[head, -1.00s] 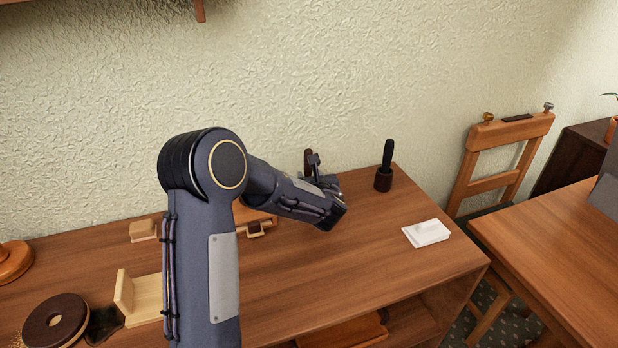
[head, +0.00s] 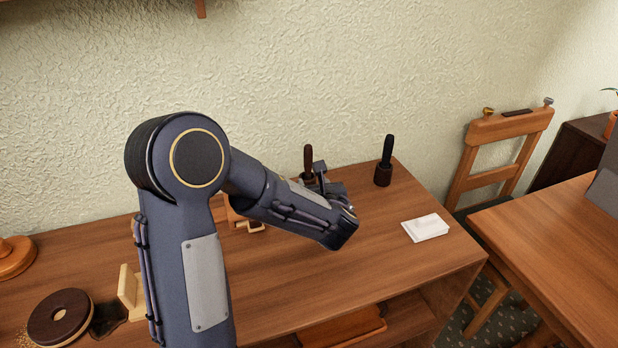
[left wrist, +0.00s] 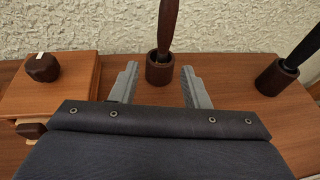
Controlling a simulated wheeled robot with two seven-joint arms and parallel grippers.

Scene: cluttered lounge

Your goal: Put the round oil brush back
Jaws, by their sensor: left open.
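A brown-handled tool (head: 308,158) stands upright in a round dark wooden cup (left wrist: 160,70) near the back of the desk. A black-handled tool (head: 387,150) stands in a similar cup (head: 383,177) to the right; it also shows in the left wrist view (left wrist: 304,50). I cannot tell which is the round oil brush, as the lower ends are hidden in the cups. My left gripper (left wrist: 160,74) is open and empty, pointing at the brown-handled tool's cup, which appears between its fingertips. Contact cannot be made out. My right gripper is not in view.
A wooden box (left wrist: 60,88) with a dark knob (left wrist: 42,67) stands left of the gripper. A white stack (head: 426,228) lies near the desk's right edge. The textured wall is close behind. The desk's front middle is clear.

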